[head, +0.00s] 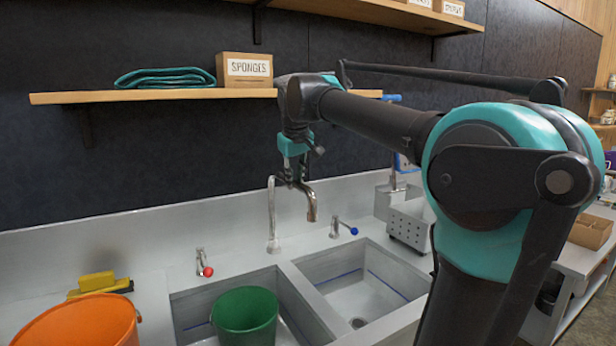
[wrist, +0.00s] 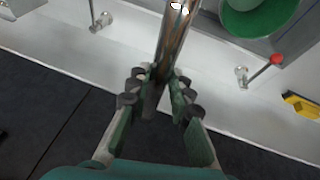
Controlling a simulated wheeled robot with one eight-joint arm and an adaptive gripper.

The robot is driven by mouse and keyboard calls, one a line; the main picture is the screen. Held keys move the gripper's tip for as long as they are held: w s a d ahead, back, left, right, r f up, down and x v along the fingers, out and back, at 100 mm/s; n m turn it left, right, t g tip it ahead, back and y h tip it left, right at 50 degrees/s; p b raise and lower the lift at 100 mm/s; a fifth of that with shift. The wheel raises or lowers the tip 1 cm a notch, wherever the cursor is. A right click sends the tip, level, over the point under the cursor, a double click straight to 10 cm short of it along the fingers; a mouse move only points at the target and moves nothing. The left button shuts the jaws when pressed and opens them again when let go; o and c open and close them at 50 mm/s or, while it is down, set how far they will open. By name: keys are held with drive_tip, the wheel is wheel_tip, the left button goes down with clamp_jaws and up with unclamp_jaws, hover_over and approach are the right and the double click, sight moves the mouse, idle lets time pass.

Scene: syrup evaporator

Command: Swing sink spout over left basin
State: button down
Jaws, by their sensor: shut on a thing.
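The metal sink spout (head: 311,202) rises from the deck behind the two basins, and its outlet end hangs down in the head view, seen against the deck near the divider. My gripper (head: 292,177) is shut on the upper part of the spout, and its fingers hide some of the pipe. In the wrist view, the spout (wrist: 176,38) runs between the fingers of my gripper (wrist: 160,82) toward the top edge. The left basin (head: 188,300) holds a green bucket (head: 245,312). The right basin (head: 362,298) is empty.
A red-knobbed tap (head: 204,266) and a blue-knobbed tap (head: 346,227) flank the spout. An orange bucket (head: 80,322) and a yellow object (head: 97,283) stand at left. A wooden shelf (head: 110,97) with a sponges box (head: 245,70) is above.

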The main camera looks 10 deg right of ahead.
drive_tip(key=a+m+g+h, duration=0.1)
drive_tip(key=a+m+h, duration=0.2)
drive_tip(key=a+m, duration=0.6)
drive_tip(key=shift+a+h, duration=0.3)
drive_tip(key=shift+a, duration=2.1)
drive_tip(key=c, duration=1.4)
unclamp_jaws()
drive_tip(key=shift+a, duration=0.1)
drive_tip(key=shift+o, duration=0.2)
drive_tip(key=shift+r, duration=0.1)
drive_tip(key=v, duration=1.1)
drive_tip(key=shift+r, duration=0.45)
drive_tip(key=shift+a, duration=0.1)
